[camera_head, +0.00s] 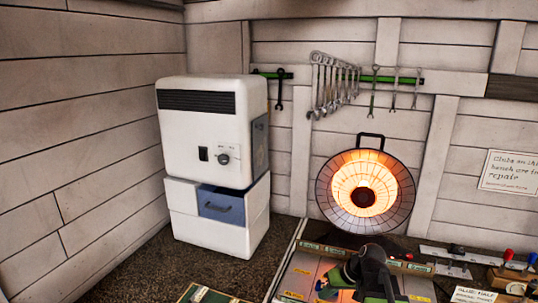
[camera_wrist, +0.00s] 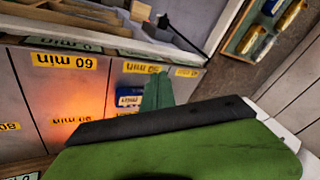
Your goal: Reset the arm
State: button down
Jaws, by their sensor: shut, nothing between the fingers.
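My gripper (camera_wrist: 157,88) is green and black and fills the lower part of the wrist view. Its fingers are shut with nothing held. They point over a grey board (camera_wrist: 28,85) with yellow "60 min" labels, which appears upside down. A small blue item (camera_wrist: 129,99) shows beside the fingers. In the head view my arm, green and dark, is at the bottom, in front of the glowing heater. The fingertips are hard to make out there.
A round glowing heater (camera_head: 365,190) stands at the back of the bench. A white cabinet unit (camera_head: 212,130) stands left, with open floor (camera_head: 150,262) before it. Wrenches (camera_head: 332,85) hang on the wall. Tools and a paper note (camera_head: 473,295) crowd the bench's right side.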

jog(key=s+a+f+n+g+h, duration=0.1)
jog(key=s+a+f+g+h, duration=0.2)
jog(key=a, duration=0.5)
jog(key=s+d+f+m+h, duration=0.1)
jog(key=s+d+m, duration=0.2)
jog(key=s, duration=0.3)
jog(key=shift+d+h, duration=0.4)
jog(key=shift+d, duration=0.05)
jog(key=shift+s+d, duration=0.1)
dwell(3.5)
